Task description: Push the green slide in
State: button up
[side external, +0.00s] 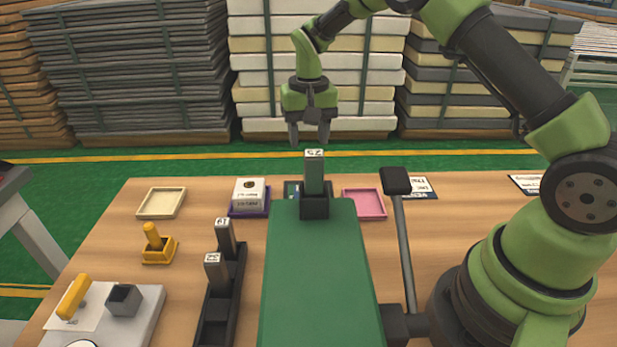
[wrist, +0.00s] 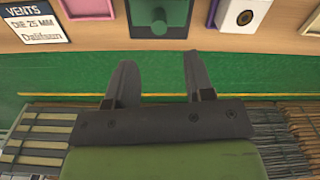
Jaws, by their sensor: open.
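The green slide (wrist: 160,14) shows at the top of the wrist view as a green face with a round green knob, set in a dark frame. In the side view only a small dark green part (side external: 291,189) shows; the post marked 25 and its black holder cover most of it. How far the slide sticks out of its frame I cannot tell. My gripper (side external: 309,136) is open and empty, fingers down, at the far side of the table beyond the slide. In the wrist view my gripper (wrist: 159,60) has its fingers apart, lined up below the slide and not touching it.
A white box (side external: 249,191) and a pink tray (side external: 364,204) flank the slide. A post marked 25 (side external: 315,172) stands before it, with a long green panel (side external: 318,270) nearer. A black-headed lever (side external: 397,181) rises at right.

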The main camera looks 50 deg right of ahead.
notch_tip(320, 180, down, 11)
jog(key=shift+d+r, duration=0.1)
jog(key=shift+r, duration=0.1)
jog(key=shift+c, duration=0.4)
grip_shut()
